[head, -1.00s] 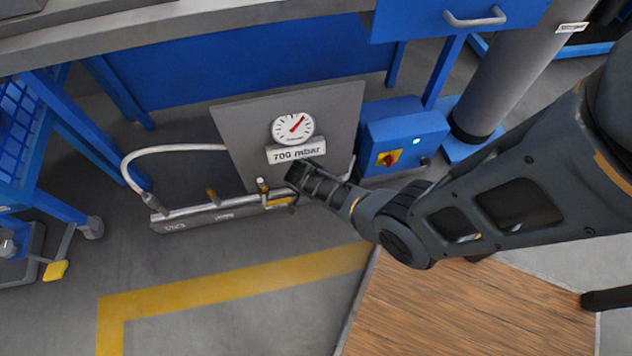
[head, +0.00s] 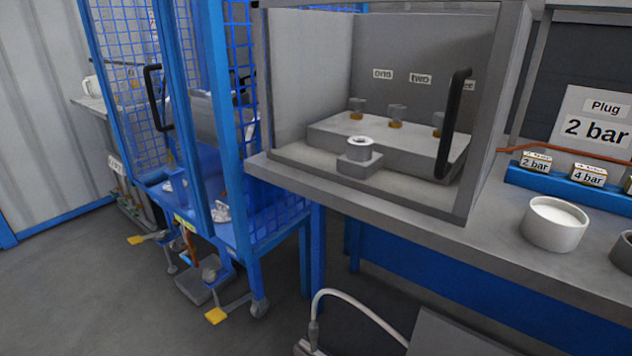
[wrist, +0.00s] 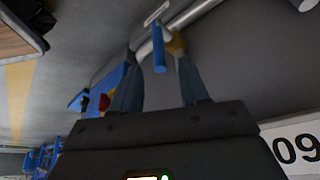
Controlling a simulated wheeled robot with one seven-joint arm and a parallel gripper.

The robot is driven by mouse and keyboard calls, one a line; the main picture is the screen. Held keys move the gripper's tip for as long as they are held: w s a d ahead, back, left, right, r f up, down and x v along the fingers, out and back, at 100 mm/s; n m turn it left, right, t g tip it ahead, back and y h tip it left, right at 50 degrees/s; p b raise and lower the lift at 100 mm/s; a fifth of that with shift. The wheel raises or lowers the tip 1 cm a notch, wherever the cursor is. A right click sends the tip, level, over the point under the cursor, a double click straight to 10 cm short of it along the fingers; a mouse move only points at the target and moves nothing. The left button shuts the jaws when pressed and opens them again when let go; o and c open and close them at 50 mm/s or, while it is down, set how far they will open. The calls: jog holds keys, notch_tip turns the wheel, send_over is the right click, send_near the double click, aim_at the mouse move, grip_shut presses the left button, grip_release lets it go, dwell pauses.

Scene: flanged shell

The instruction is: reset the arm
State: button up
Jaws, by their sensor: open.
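My gripper (wrist: 155,54) shows in the wrist view with its two fingers apart. A short blue lever or handle (wrist: 159,56) on a pale pipe (wrist: 185,18) appears between the fingertips. I cannot tell whether the fingers touch it, but they are not closed on it. My arm and gripper are out of the head view.
In the head view, an enclosure with a black handle (head: 453,125) holds a round metal part on a block (head: 359,160). A white cup (head: 553,222) stands on the bench. A blue mesh cage (head: 235,100) is left. A white hose (head: 360,308) curves below. Floor at lower left is clear.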

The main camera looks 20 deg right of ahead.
jog(key=s+a+r+n+t, duration=0.5)
jog(key=s+a+n, duration=0.2)
jog(key=s, duration=0.2)
jog(key=s+a+r+n+t+y, duration=0.1)
jog(key=s+a+r+n+t, duration=0.2)
jog(key=r, duration=0.5)
jog(key=s+a+r+n+t+y, duration=0.2)
jog(key=s+a+r, duration=0.25)
jog(key=r, duration=0.35)
jog(key=s+a+r+n+t+p, duration=0.2)
jog(key=r+p, duration=0.5)
jog(key=r, duration=1.2)
jog(key=s+a+r+n+t+y+p, duration=0.1)
jog(key=r+p, duration=0.6)
jog(key=r, duration=1.3)
jog(key=s+a+n+t, duration=0.1)
jog(key=a+n, duration=0.1)
jog(key=shift+a+r+y, duration=0.3)
jog(key=shift+a, duration=0.05)
jog(key=shift+f, duration=0.2)
